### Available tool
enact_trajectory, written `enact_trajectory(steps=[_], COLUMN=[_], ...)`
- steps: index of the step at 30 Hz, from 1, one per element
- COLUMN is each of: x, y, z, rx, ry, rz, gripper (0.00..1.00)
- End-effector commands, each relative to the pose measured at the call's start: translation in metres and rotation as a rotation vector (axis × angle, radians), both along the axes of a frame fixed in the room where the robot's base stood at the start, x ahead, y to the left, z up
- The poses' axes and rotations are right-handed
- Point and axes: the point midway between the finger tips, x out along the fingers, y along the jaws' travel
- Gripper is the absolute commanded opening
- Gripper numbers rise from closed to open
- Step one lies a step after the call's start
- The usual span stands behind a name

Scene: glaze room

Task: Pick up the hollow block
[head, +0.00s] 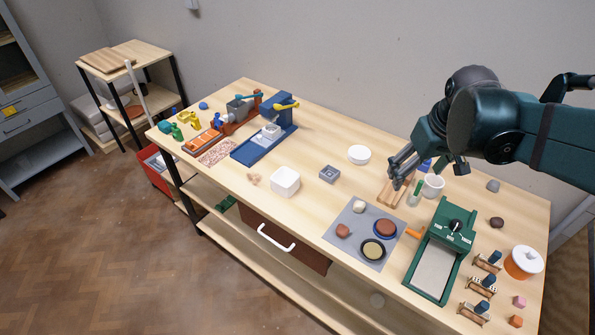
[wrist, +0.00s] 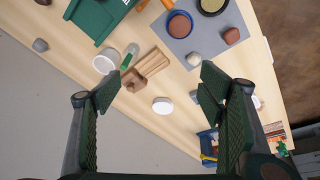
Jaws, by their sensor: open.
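The hollow block (head: 329,174) is a small grey-blue square block with a recess or hole in its top. It sits on the table in the head view, between a white square bowl and a round white dish. In the wrist view a small grey piece at the inner edge of the right finger may be this block; the finger hides most of that area. My gripper (head: 400,172) is open and empty, above the table to the right of the block and apart from it. In the wrist view its two fingers (wrist: 163,100) are spread wide.
The white square bowl (head: 285,181) is left of the block and the round white dish (head: 359,154) is right of it. A wooden rack (head: 385,194) and white cup (head: 433,186) are near my gripper. A grey mat (head: 345,222) holds several pieces. A green machine (head: 437,262) stands at right.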

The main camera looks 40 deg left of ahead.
Motion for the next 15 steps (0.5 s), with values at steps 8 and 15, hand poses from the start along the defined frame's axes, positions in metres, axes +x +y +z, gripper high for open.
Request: enact_trajectory(steps=[8, 15], x=[0.011, 0.014], y=[0.068, 0.128], z=[-0.008, -0.021], rx=[-0.038, -0.07], ry=[0.036, 0.066], rz=[0.128, 0.238], gripper=[0.69, 0.69])
